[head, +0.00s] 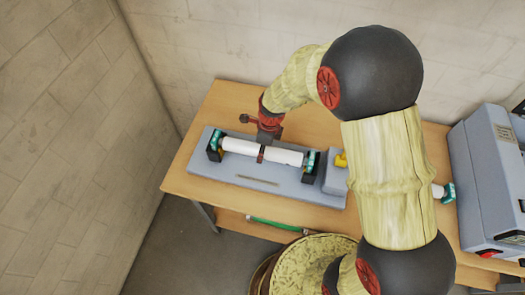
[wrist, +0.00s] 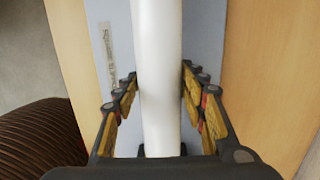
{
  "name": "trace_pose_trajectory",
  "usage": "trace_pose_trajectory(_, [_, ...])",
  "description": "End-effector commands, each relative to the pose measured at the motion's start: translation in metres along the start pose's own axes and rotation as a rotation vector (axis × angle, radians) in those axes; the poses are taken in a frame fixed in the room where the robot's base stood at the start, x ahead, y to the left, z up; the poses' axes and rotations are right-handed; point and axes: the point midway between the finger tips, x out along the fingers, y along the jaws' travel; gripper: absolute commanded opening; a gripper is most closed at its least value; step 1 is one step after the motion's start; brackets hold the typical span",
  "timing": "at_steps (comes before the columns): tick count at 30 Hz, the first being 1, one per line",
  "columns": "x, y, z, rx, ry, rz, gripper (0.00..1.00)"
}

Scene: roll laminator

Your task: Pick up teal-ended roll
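The long white roll with teal ends (head: 240,146) lies across two dark supports on a grey-blue base plate (head: 205,170). My gripper (head: 262,150) is at the middle of the roll, reaching down from above. In the wrist view the white roll (wrist: 160,70) runs straight between the two fingers of my gripper (wrist: 160,85), one on each side. The fingertips are very close to the roll's sides. I cannot tell whether they press on it. The teal ends are not visible in the wrist view.
The base plate rests on a wooden table (head: 180,182). A grey machine (head: 480,170) stands at the right. Part of another white, teal-ended piece (head: 446,193) shows beside my arm. A yellow part (head: 341,160) is near the right support. Walls stand left and behind.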

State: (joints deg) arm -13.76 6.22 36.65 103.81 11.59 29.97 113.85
Motion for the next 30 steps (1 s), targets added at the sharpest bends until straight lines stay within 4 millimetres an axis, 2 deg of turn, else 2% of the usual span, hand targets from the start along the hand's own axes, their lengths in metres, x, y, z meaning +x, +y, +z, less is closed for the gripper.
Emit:
trace_pose_trajectory(21, [0.0, 0.0, 0.0, 0.0, 0.0, 0.0, 0.0])
trace_pose_trajectory(30, [-0.0009, -0.0008, 0.0006, 0.0, -0.001, -0.002, 0.0])
